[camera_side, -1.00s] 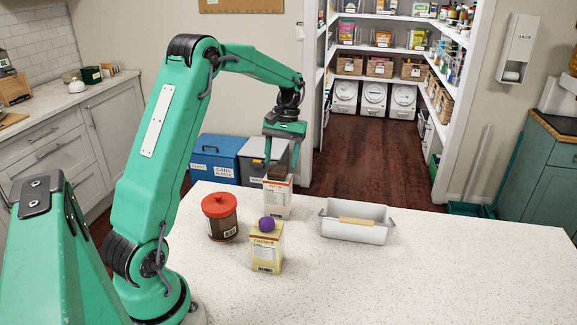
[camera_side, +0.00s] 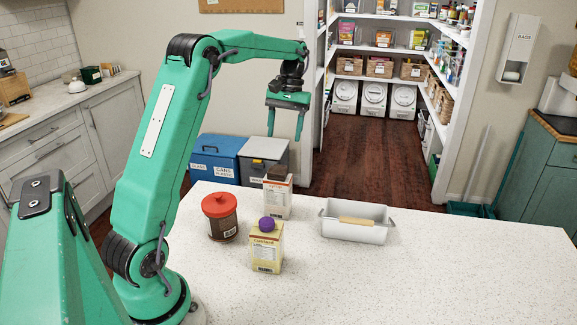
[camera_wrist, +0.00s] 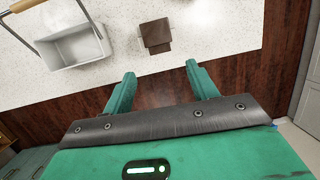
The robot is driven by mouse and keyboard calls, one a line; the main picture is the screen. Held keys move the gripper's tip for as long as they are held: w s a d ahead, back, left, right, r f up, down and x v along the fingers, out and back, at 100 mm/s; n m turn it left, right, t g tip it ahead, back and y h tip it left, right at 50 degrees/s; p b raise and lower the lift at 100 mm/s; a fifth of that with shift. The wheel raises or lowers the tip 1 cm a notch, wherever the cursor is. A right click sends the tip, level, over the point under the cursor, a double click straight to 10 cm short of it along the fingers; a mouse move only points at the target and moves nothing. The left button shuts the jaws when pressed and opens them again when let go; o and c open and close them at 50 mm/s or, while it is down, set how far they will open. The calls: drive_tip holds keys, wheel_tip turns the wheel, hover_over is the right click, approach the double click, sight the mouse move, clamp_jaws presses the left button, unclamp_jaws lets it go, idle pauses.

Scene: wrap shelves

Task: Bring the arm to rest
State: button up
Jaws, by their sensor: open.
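My gripper (camera_side: 285,136) is open and empty, pointing down in the air above the far edge of the counter. In the wrist view its two fingers (camera_wrist: 160,72) are apart with nothing between them. Below it stands an upright white carton (camera_side: 277,203) with a dark brown block (camera_side: 278,174) on its top. The wrist view shows that brown block (camera_wrist: 156,31) from above, beyond the fingertips and clear of them.
On the counter (camera_side: 450,270) stand a brown jar with a red lid (camera_side: 221,226), a yellow custard carton with a purple cap (camera_side: 267,250), and a white caddy (camera_side: 350,233) with a wooden handle. The counter's right side is clear. Bins (camera_side: 215,158) and pantry shelves lie beyond.

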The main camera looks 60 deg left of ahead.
drive_tip(key=shift+d+r, duration=0.1)
drive_tip(key=s+d+r+m+t+y, duration=0.1)
drive_tip(key=s+d+r+m+t, duration=0.1)
drive_tip(key=s+d+r, duration=0.3)
drive_tip(key=s+d+r+m+t+y, duration=0.1)
drive_tip(key=s+d+r+m, duration=0.15)
drive_tip(key=d, duration=0.55)
drive_tip(key=s+d+f+m+t, duration=0.2)
drive_tip(key=s+d, duration=0.2)
drive_tip(key=s, duration=0.2)
drive_tip(key=s+d+f+m+t, duration=0.2)
drive_tip(key=s+d+f+t, duration=0.1)
drive_tip(key=s+d, duration=0.2)
drive_tip(key=shift+s+d+h, duration=0.2)
drive_tip(key=shift+s+h, duration=0.1)
drive_tip(key=shift+s, duration=0.75)
